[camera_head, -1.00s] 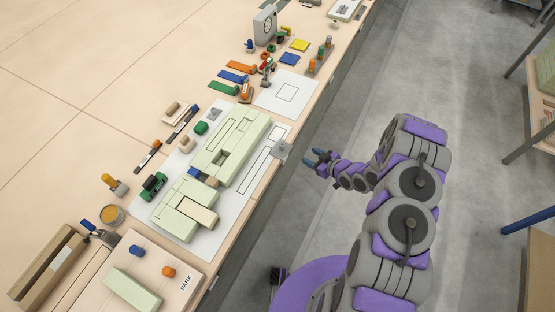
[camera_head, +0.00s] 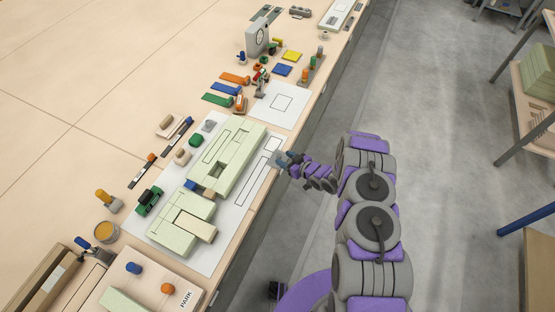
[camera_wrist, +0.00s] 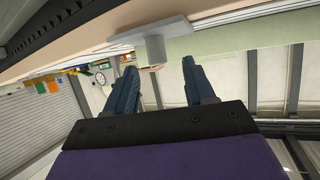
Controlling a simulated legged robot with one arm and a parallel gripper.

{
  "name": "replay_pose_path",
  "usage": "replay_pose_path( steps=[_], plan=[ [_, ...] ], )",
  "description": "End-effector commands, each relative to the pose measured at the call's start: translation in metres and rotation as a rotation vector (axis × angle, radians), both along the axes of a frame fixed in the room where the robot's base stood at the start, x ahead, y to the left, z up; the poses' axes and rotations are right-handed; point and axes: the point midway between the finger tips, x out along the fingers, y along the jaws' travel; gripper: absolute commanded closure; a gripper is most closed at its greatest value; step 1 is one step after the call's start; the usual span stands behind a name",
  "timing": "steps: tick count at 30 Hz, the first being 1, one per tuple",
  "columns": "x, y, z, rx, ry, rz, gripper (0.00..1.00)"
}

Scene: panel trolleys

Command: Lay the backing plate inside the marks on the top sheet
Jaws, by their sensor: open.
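A grey plate with a short round knob (camera_wrist: 152,48), which looks like the backing plate, sits by the table's front edge. In the head view the plate (camera_head: 276,157) is partly covered by my gripper (camera_head: 284,161). In the wrist view my gripper (camera_wrist: 160,65) is open, with the knob just beyond and between its fingertips, nearer the left one; contact cannot be told. A white sheet (camera_head: 294,114) farther up the table bears a square outline. A larger sheet (camera_head: 208,262) under the green panel bears a long outline. Which is the top sheet is not marked.
The pale green panel (camera_head: 240,150) has blocks and a blue piece around it. Coloured strips (camera_head: 233,79), small tools and a grey dial device (camera_head: 257,38) stand near the square-marked sheet. A PARK board (camera_head: 185,288) lies at the near end. Shelving stands at right across open floor.

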Motion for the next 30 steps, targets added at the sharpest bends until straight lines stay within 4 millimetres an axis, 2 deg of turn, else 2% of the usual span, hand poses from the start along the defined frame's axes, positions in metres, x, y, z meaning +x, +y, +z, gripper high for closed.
replay_pose_path(
  steps=[5,15,23,30],
  plan=[
    [0.007,0.007,-0.005,0.002,-0.001,0.0,0.46],
    [0.03,0.036,-0.023,-0.002,0.0,-0.001,0.46],
    [0.031,0.037,-0.023,-0.001,0.0,-0.002,0.46],
    [0.031,0.036,-0.023,0.0,0.0,-0.002,0.68]
  ],
)
